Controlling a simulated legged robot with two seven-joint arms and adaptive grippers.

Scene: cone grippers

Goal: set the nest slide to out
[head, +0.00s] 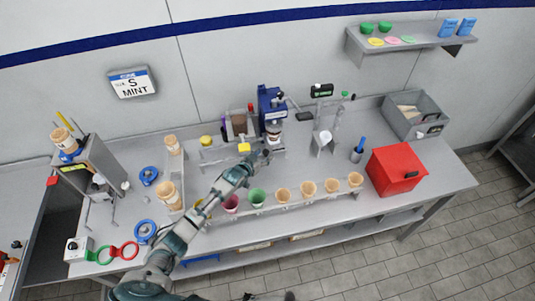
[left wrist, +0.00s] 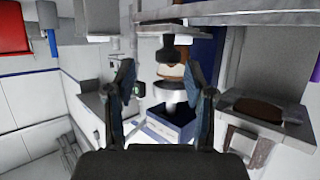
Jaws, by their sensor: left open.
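The blue press (head: 269,103) stands at the back middle of the bench. Its nest, with a tan and white piece in it, is low at its front; I take this to be the nest slide (head: 274,137). My left gripper (head: 262,156) is open and empty, just in front of the press base. In the left wrist view, whose picture is turned over, the left gripper's two fingers (left wrist: 163,75) stand apart, with the pale round nest part (left wrist: 171,93) and the blue press body (left wrist: 170,128) beyond them. I cannot tell whether the fingers touch the slide, or its position.
A front rack (head: 295,202) with several cones and cups lies near my left arm. A white funnel stand (head: 323,140) and a red box (head: 396,170) are at right. The bench is clear between rack and funnel stand.

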